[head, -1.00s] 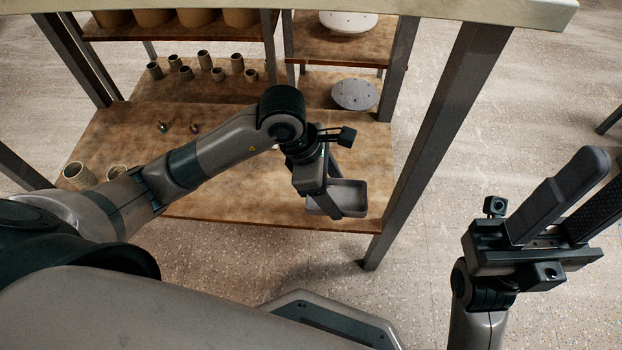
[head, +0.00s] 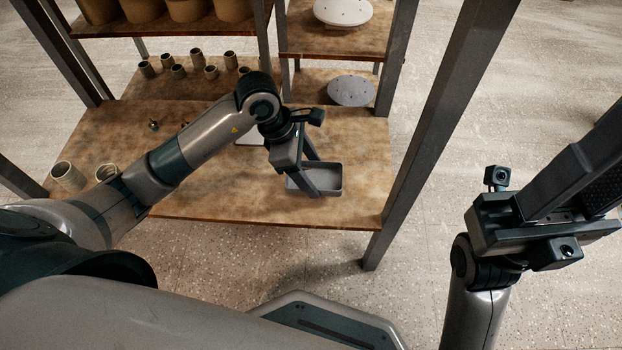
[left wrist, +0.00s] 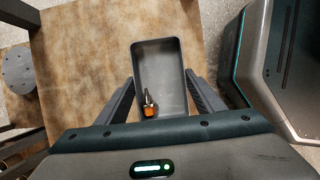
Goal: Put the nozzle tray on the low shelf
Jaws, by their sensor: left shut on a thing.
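The nozzle tray (head: 330,178) is a small grey rectangular tray with raised walls. My left gripper (head: 309,178) is shut on it, and the tray is over the front right part of the low shelf (head: 235,200), a brown board. I cannot tell whether its underside touches the board. In the left wrist view the tray (left wrist: 165,58) lies between the two fingers (left wrist: 160,92), with an orange and metal nozzle (left wrist: 149,104) inside at the near end. My right gripper (head: 590,180) is open and empty at the right, away from the shelf.
Two pale cups (head: 67,176) stand at the shelf's left. Several dark cups (head: 178,70) stand at the back left, and a grey perforated disc (head: 350,91) lies at the back right. A metal post (head: 440,130) rises at the right. Bare board surrounds the tray.

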